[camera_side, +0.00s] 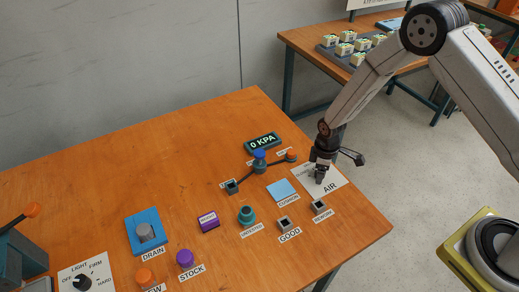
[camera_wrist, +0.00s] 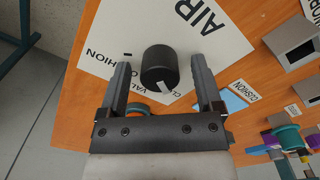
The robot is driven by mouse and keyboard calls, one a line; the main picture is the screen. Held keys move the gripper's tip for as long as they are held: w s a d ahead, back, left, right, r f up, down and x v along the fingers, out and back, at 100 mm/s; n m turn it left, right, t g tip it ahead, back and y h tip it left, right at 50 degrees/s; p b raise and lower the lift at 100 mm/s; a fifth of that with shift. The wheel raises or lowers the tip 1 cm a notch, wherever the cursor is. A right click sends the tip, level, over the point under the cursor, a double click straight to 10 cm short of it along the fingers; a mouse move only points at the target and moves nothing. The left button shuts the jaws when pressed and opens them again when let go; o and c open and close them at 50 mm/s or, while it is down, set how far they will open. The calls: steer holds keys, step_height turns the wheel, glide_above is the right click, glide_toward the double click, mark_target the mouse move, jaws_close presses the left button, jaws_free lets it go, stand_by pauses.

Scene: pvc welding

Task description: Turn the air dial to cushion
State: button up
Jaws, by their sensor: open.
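The air dial (camera_wrist: 159,66) is a black round knob on a white card (camera_wrist: 127,28) marked AIR. A white pointer mark shows on the knob's lower edge, pointing down and slightly right in the wrist view. The word CUSHION is printed on the card to the left of the knob; other words below it are partly hidden. My gripper (camera_wrist: 160,77) is open, with one finger on each side of the knob and gaps between. In the side view my gripper (camera_side: 318,177) is low over the card (camera_side: 330,181) and hides the dial.
A 0 KPA display (camera_side: 262,142) stands behind a jointed fixture with a blue knob (camera_side: 259,155). A light blue cushion pad (camera_side: 281,191), the GOOD holder (camera_side: 284,224) and the REWORK holder (camera_side: 319,207) are close to my gripper. The table's right edge is near.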

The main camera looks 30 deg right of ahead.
jaws_close()
steer(key=shift+m, duration=0.5)
steer(key=m, duration=1)
steer(key=shift+m, duration=0.4)
steer(key=m, duration=1.2)
